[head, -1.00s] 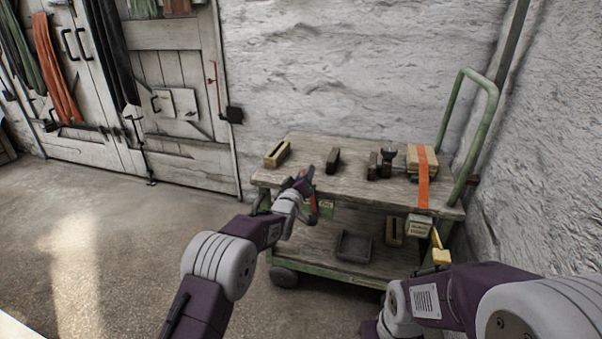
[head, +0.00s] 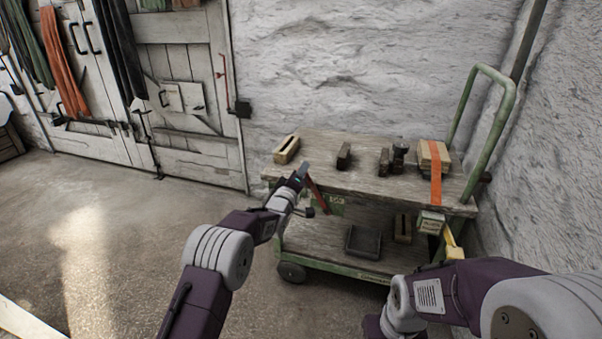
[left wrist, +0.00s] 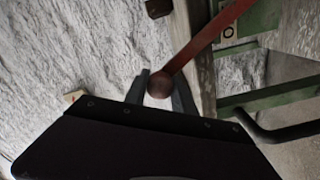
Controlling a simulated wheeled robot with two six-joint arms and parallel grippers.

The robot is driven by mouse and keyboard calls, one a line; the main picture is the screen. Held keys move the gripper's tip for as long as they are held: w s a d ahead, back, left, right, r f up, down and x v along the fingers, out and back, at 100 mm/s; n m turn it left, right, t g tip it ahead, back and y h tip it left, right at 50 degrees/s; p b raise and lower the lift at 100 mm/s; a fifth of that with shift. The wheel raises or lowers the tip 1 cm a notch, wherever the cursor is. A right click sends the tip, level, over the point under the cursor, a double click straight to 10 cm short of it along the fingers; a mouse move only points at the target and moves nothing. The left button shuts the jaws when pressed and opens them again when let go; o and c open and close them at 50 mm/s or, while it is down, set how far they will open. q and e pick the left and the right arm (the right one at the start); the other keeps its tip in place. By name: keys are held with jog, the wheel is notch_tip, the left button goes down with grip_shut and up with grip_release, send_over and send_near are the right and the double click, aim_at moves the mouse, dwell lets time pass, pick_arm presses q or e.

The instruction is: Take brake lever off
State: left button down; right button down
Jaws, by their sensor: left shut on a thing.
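The brake lever is a red bar (head: 318,197) at the front left edge of the green-framed cart. It slants from near my left gripper down to the right. In the left wrist view the red bar (left wrist: 207,40) ends in a round brown-red knob (left wrist: 158,87). My left gripper (head: 303,170) is shut on this knob, with one finger on each side of it (left wrist: 159,90). The lever's lower end is partly hidden in the head view.
The cart's wooden top (head: 365,178) carries several small blocks and a wooden stack with an orange strap (head: 436,175). A dark tray (head: 363,240) lies on the lower shelf. A green handle (head: 510,90) rises at the right. Stone walls stand behind; floor is clear at left.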

pick_arm(q)
jog(key=shift+d+f, duration=0.15)
jog(key=shift+f, duration=0.15)
jog(key=c, duration=1.1)
grip_release()
jog(key=shift+o, duration=0.2)
jog(key=shift+r, duration=0.1)
jog(key=shift+s+r, duration=0.1)
jog(key=shift+s, duration=0.15)
jog(key=v, duration=0.8)
jog(key=shift+s, duration=0.25)
